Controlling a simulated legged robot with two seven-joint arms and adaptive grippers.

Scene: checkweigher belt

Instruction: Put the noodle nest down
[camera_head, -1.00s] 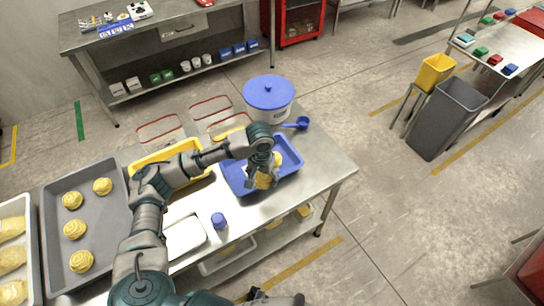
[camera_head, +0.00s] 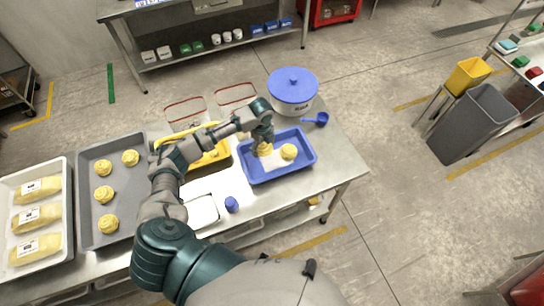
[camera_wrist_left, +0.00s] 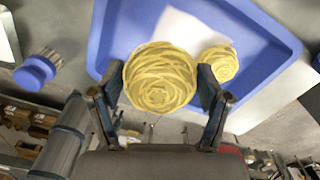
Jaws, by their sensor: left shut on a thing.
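My left gripper (camera_head: 264,143) is shut on a yellow noodle nest (camera_head: 265,150) over the left part of the blue tray (camera_head: 262,177). In the left wrist view the held nest (camera_wrist_left: 160,78) sits between the two fingers (camera_wrist_left: 160,100), above the blue tray floor and its white sheet (camera_wrist_left: 185,32). I cannot tell whether it touches the sheet. A second nest (camera_head: 288,152) lies in the tray to the right of the held one, and shows in the wrist view (camera_wrist_left: 219,63). My right gripper is not in view.
A grey tray (camera_head: 128,190) with several nests and a white tray (camera_head: 65,220) with packed noodles stand at left. A yellow container (camera_head: 217,158) is left of the blue tray. A blue-lidded tub (camera_head: 292,88), blue scoop (camera_head: 320,119) and blue-handled brush (camera_head: 231,204) stand nearby.

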